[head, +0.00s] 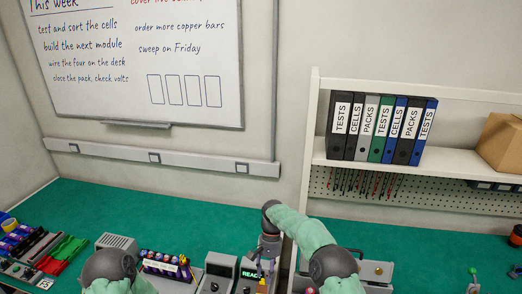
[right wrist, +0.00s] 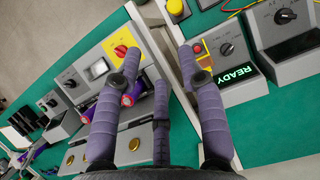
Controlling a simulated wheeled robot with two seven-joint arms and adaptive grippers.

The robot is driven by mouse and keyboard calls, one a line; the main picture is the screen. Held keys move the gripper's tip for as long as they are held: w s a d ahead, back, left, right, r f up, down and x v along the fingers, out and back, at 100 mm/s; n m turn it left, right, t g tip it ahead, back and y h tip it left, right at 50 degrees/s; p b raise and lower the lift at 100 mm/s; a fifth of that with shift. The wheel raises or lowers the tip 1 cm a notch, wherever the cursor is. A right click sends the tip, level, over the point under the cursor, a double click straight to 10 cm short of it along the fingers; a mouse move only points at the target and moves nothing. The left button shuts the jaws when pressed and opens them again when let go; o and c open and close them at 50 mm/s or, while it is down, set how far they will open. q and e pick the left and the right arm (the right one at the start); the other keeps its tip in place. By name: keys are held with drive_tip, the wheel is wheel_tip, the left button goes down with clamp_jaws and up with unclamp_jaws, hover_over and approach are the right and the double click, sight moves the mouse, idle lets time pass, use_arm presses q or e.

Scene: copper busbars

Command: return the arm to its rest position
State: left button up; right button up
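My right arm reaches over the green bench, and its dark gripper (head: 267,250) points down beside the box with the READY display (head: 249,274). In the right wrist view the purple fingers of that gripper (right wrist: 160,68) are spread apart, with nothing held between them. The READY display (right wrist: 237,75) is right of the fingers there. Purple cells (right wrist: 130,94) with red ends lie partly hidden behind the left finger. My left arm (head: 110,268) shows at the lower left, but its gripper is out of the picture.
The green bench (head: 390,245) is largely clear at the back. A rack of cells (head: 165,265) and grey instruments (head: 219,268) stand along its front. Red and green parts (head: 65,252) lie at left. A white shelf (head: 450,160) holds binders (head: 380,130) and a cardboard box (head: 502,140).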

drive_tip(key=s+d+f+t+y, duration=0.1)
drive_tip(key=s+d+f, duration=0.3)
drive_tip(key=f, duration=0.5)
drive_tip(key=s+d+f+y, duration=0.1)
drive_tip(key=s+f, duration=0.5)
drive_tip(key=f, duration=0.2)
drive_tip(key=s+d+f+m+t, duration=0.1)
drive_tip(key=s+d+f+t, duration=0.1)
drive_tip(key=s, duration=1)
drive_tip(key=s+d+f+t, duration=0.1)
drive_tip(key=s+d, duration=0.2)
drive_tip(key=s, duration=0.9)
use_arm(q)
wheel_tip(320, 180, down, 16)
drive_tip(key=b, duration=1.6)
drive_tip(key=shift+w, duration=0.3)
use_arm(e)
drive_tip(key=w+d+x, duration=0.1)
drive_tip(key=w+x, duration=0.2)
drive_tip(key=x, duration=1.1)
drive_tip(key=shift+d+f+n+t+y, duration=0.3)
drive_tip(key=shift+f+n+y, duration=0.1)
drive_tip(key=shift+f, duration=0.15)
use_arm(q)
drive_tip(key=shift+f, duration=0.1)
use_arm(e)
drive_tip(key=shift+s, duration=0.1)
